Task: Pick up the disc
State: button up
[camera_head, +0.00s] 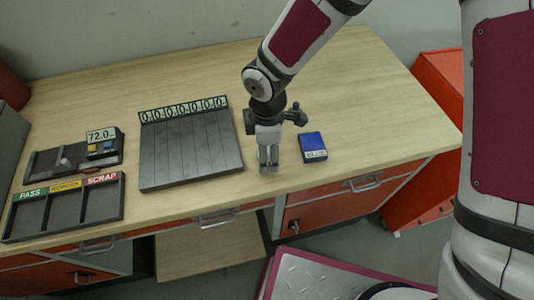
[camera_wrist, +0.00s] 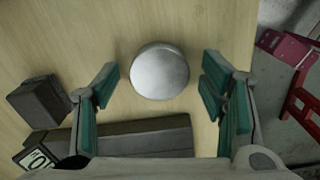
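A round silver-grey disc (camera_wrist: 160,71) shows in the wrist view, lying on the wooden bench top. It sits between the lines of my two green-padded fingers, a little beyond their tips, with clear gaps at both sides. My gripper (camera_wrist: 158,92) is open and empty. In the head view my gripper (camera_head: 268,168) points down over the bench, between the slatted dark board and the blue box. I cannot make out the disc in the head view; my gripper and arm may hide it.
The slatted dark board (camera_head: 190,152) with number labels is left of my gripper. The blue box (camera_head: 313,147) is close on the right. A PASS/REWORK/SCRAP tray (camera_head: 66,212) and a device reading 72.0 (camera_head: 100,148) stand further left. The bench's right part is clear.

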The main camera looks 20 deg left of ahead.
jog(key=c, duration=1.2)
jog(key=shift+c, duration=0.2)
jog(key=shift+r, duration=0.15)
